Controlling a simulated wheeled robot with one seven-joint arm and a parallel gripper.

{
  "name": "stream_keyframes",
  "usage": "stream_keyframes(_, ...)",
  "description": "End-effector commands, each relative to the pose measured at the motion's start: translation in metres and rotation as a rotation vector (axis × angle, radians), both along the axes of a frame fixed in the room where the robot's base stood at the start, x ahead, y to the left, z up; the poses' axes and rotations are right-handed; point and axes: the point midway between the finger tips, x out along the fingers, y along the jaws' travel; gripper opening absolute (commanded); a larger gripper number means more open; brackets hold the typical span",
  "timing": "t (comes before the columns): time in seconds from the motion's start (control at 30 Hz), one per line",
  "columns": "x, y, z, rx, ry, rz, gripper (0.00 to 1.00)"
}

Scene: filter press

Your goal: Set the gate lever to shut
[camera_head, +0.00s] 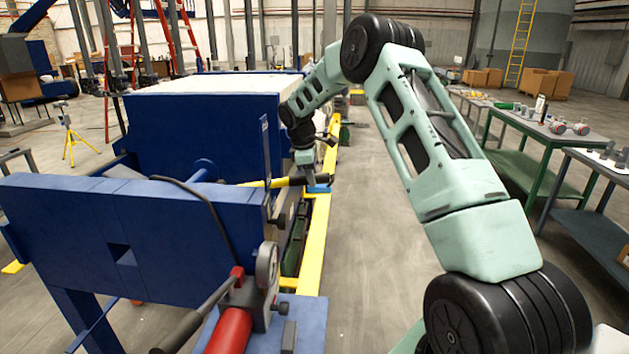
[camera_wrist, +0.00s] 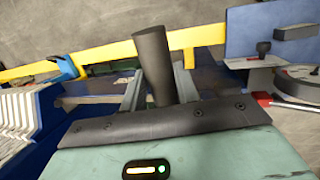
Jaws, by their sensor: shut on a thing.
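The gate lever appears to be the yellow bar with a black grip (camera_head: 290,182), lying nearly level beside the blue press at picture centre. My gripper (camera_head: 306,174) comes down from above onto the grip's right part. In the wrist view the dark round grip (camera_wrist: 152,52) stands between the two grey fingers of my gripper (camera_wrist: 158,84), which is shut on it. The fingers hide part of the grip. The lever's pivot and any shut or open marking cannot be made out.
The blue press (camera_head: 200,130) fills the left. A yellow rail (camera_head: 316,240) runs along its side. A gauge (camera_head: 267,265) and red cylinder (camera_head: 230,332) stand in front. Clear floor (camera_head: 365,230) lies right of the rail, before a green workbench (camera_head: 545,132).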

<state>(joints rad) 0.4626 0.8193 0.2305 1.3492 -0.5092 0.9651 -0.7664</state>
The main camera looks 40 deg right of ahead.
Motion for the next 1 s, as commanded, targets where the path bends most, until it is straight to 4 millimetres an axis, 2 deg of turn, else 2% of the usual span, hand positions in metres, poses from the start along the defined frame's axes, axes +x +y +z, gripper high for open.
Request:
stream_keyframes(0.03, 0.004, 0.004, 0.016, -0.016, 0.013, 0.005, 0.0)
stream_keyframes(0.17, 0.008, 0.006, 0.029, -0.049, 0.046, 0.002, 0.0)
stream_keyframes(0.53, 0.008, 0.007, 0.03, -0.059, 0.059, -0.001, 0.0)
stream_keyframes(0.57, 0.008, 0.007, 0.03, -0.059, 0.059, -0.001, 0.33)
stream_keyframes(0.63, 0.008, 0.007, 0.03, -0.059, 0.059, -0.001, 0.52)
stream_keyframes(1.0, 0.008, 0.008, 0.033, -0.06, 0.059, 0.0, 0.52)
